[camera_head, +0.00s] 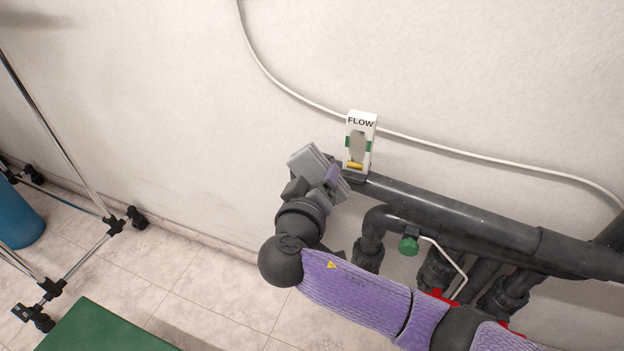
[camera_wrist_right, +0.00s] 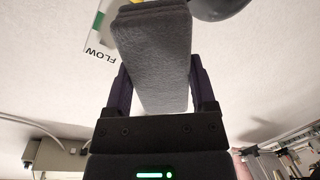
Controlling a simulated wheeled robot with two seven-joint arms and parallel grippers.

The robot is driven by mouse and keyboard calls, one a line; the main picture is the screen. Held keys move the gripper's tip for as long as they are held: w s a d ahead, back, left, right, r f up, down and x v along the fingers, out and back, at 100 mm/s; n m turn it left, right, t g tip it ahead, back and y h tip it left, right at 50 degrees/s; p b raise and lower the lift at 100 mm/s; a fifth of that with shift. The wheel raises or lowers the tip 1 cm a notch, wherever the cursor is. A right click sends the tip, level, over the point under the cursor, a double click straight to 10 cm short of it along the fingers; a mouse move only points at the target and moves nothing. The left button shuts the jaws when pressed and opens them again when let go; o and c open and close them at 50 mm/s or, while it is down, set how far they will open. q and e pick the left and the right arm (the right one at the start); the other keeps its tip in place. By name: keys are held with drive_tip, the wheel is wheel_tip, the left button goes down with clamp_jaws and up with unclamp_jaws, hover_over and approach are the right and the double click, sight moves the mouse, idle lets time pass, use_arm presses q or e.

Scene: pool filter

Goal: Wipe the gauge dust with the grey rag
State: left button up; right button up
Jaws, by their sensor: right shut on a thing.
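The flow gauge (camera_head: 360,143) is a white upright plate marked FLOW, with green side marks and a yellow piece low on it, standing on the dark pipe. A greyish patch covers its middle window. My right gripper (camera_head: 325,183) is left of the gauge and shut on the folded grey rag (camera_head: 310,163). The rag is close to the gauge but looks apart from it. In the right wrist view the rag (camera_wrist_right: 155,55) fills the space between the fingers (camera_wrist_right: 160,90), and the gauge (camera_wrist_right: 103,28) is partly hidden behind it. My left gripper is not in view.
A white cable (camera_head: 450,149) runs along the wall. A wheeled metal rack (camera_head: 95,235), a blue container (camera_head: 18,215) and a green surface (camera_head: 105,328) are at left.

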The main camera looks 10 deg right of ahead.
drive_tip(key=shift+s+d+m+t+h, duration=0.15)
drive_tip(key=shift+s+d+m+h, duration=0.25)
drive_tip(key=shift+h, duration=0.2)
drive_tip(key=shift+s+d+m+t+h, duration=0.15)
drive_tip(key=shift+s+d+m+h, duration=0.1)
drive_tip(key=shift+s+h, duration=0.3)
use_arm(q)
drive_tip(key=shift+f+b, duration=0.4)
drive_tip(key=shift+b, duration=0.35)
use_arm(e)
drive_tip(key=x, duration=0.5)
drive_tip(key=shift+w+r, duration=0.1)
drive_tip(key=shift+w, duration=0.05)
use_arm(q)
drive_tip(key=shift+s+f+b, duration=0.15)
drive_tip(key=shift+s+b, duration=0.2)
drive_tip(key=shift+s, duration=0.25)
use_arm(e)
drive_tip(key=shift+w+d, duration=0.35)
drive_tip(key=shift+w, duration=0.1)
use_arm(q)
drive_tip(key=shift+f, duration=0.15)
use_arm(e)
drive_tip(key=shift+w+d, duration=0.15)
drive_tip(key=shift+w, duration=0.05)
